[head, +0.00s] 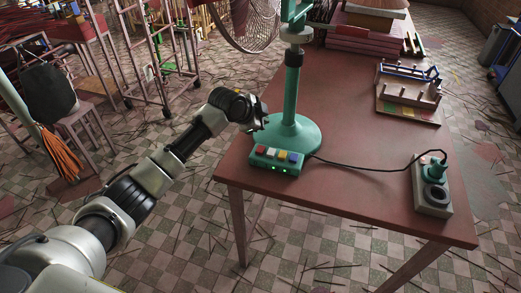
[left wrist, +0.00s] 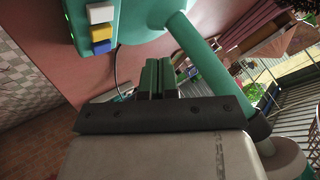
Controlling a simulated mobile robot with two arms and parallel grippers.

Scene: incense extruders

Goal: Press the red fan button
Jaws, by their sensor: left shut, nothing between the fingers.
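The green button box (head: 262,163) sits at the near left edge of the table, at the foot of the green fan stand (head: 293,133). Its red button (head: 260,149) is leftmost in the head view, beside white, yellow and blue ones. The left wrist view shows the white (left wrist: 100,13), yellow (left wrist: 100,32) and blue (left wrist: 102,47) buttons; the red one is outside that view. My left gripper (head: 262,125) is just behind and above the box, close to the fan base, apart from the buttons. Its fingers (left wrist: 158,78) are shut and empty. My right gripper is not visible.
The fan's wire cage (head: 250,22) is above and behind. A black cable runs right across the red-brown table (head: 350,200) to a socket block (head: 432,195). A wooden rack (head: 408,90) stands farther back. The middle of the table is mostly clear.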

